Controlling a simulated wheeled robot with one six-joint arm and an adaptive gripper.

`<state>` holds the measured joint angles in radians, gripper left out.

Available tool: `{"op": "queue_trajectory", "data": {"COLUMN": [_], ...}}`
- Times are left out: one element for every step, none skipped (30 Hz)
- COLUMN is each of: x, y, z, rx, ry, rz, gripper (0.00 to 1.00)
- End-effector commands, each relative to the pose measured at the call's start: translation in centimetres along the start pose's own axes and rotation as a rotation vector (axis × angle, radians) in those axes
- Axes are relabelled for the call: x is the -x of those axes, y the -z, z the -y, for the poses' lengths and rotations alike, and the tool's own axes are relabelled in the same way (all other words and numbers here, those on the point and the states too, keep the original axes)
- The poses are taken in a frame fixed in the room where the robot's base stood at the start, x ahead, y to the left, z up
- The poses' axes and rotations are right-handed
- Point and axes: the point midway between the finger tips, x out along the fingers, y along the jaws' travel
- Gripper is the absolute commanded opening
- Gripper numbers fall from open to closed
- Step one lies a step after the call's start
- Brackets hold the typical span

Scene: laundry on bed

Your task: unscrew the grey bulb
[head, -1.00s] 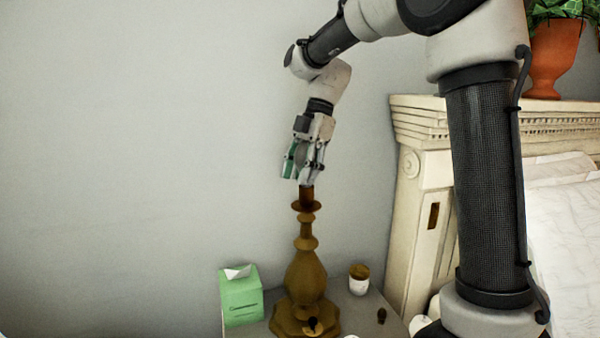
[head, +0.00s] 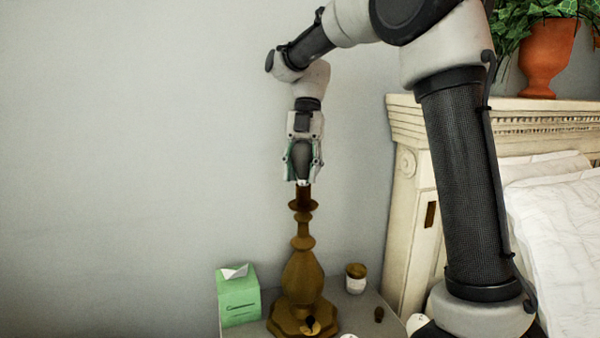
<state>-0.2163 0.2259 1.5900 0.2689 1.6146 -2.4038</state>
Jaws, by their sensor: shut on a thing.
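The grey bulb (head: 303,160) sits upright at the top of the brown-gold lamp base (head: 302,279), its lower end at the lamp's socket (head: 303,196). My gripper (head: 303,174) points straight down over the lamp and is shut on the bulb, with one finger on each side of it. The fingers hide the sides of the bulb. I cannot tell from here how far the bulb's thread sits in the socket.
The lamp stands on a grey nightstand (head: 365,312). A green tissue box (head: 239,299) is left of it, and a small jar with a brown lid (head: 356,278) is right. A carved cream headboard (head: 410,190) and a bed with white pillows (head: 560,225) are at the right.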

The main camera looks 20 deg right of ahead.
Motion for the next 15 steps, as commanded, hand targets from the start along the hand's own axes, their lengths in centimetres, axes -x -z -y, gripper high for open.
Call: {"op": "queue_trajectory", "data": {"x": [-0.01, -0.01, -0.02, -0.01, -0.02, -0.03, -0.03, -0.02, -0.02, 0.0, 0.0, 0.01, 0.03, 0.04, 0.05], "y": [0.09, 0.09, 0.08, 0.08, 0.08, 0.08, 0.06, 0.04, 0.07, 0.04, 0.02, 0.0, -0.01, -0.02, -0.02], "z": [-0.01, -0.01, -0.01, -0.01, 0.0, 0.01, 0.04, 0.09, 0.18, 0.27, 0.34, 0.42, 0.48, 0.51, 0.53], "rx": [0.0, -0.001, -0.001, -0.002, 0.001, 0.02, 0.05, 0.088, 0.143, 0.182, 0.215, 0.249, 0.265, 0.275, 0.278], "ry": [0.0, -0.001, -0.001, -0.001, 0.001, 0.009, 0.021, 0.037, 0.06, 0.077, 0.09, 0.103, 0.11, 0.114, 0.115], "rz": [-0.002, -0.002, -0.002, -0.002, -0.002, -0.002, -0.001, -0.001, -0.001, -0.001, -0.001, -0.001, -0.001, -0.001, -0.001], "gripper": [0.18, 0.18, 0.18, 0.18, 0.18, 0.18, 0.18, 0.18, 0.18, 0.18, 0.18, 0.18, 0.18, 0.18, 0.18]}}
